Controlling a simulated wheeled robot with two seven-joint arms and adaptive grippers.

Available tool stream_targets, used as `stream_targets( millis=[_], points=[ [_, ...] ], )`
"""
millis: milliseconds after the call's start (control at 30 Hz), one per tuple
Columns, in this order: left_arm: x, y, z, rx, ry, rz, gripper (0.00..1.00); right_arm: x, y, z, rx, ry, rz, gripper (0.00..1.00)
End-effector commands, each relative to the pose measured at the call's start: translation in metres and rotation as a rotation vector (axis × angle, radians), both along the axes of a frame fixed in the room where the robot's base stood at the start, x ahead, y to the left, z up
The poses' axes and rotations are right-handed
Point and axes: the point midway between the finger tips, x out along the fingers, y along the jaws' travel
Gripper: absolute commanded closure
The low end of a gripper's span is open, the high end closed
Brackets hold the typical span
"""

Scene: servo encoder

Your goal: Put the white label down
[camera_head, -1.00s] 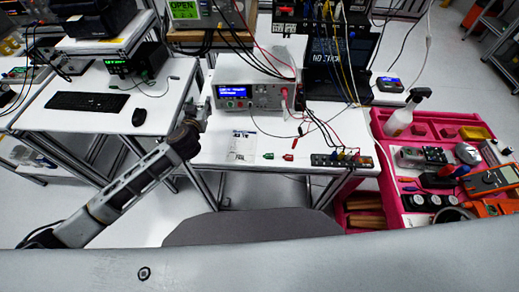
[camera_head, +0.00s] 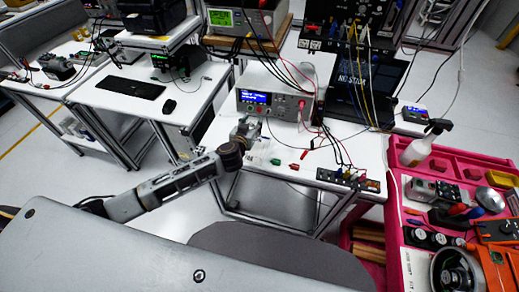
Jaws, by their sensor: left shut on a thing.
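My left gripper (camera_head: 250,124) is over the front left part of the white workbench (camera_head: 348,151), in front of the power supply (camera_head: 272,96) with the blue display. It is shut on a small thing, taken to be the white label. The label's outline is too small and pale against the bench to make out, and I cannot tell whether it touches the bench. My left wrist and gripper cover much of that corner. My right gripper is not in view.
A green clip (camera_head: 276,162) and a red clip (camera_head: 294,167) lie just right of my gripper. A terminal strip (camera_head: 347,180) lies at the bench's front edge. A laptop (camera_head: 362,80) stands behind. A pink cart (camera_head: 392,215) full of tools stands at the right.

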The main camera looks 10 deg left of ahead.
Motion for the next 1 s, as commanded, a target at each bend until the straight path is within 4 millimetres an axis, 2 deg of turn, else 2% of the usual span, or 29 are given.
stream_targets(
  millis=[133, 733, 867, 1000],
  points=[
    [0.0, -0.001, -0.002, 0.0, 0.0, -0.011, 0.63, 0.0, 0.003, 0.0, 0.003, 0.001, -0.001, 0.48],
    [0.0, -0.004, -0.004, -0.001, 0.0, -0.029, 0.63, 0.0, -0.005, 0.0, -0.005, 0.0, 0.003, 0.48],
    [0.0, -0.004, -0.013, 0.0, 0.001, -0.028, 0.63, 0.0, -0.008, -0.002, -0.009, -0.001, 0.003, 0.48],
    [-0.001, -0.004, -0.031, 0.0, 0.003, -0.028, 0.63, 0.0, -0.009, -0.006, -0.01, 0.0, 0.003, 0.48]
  ],
)
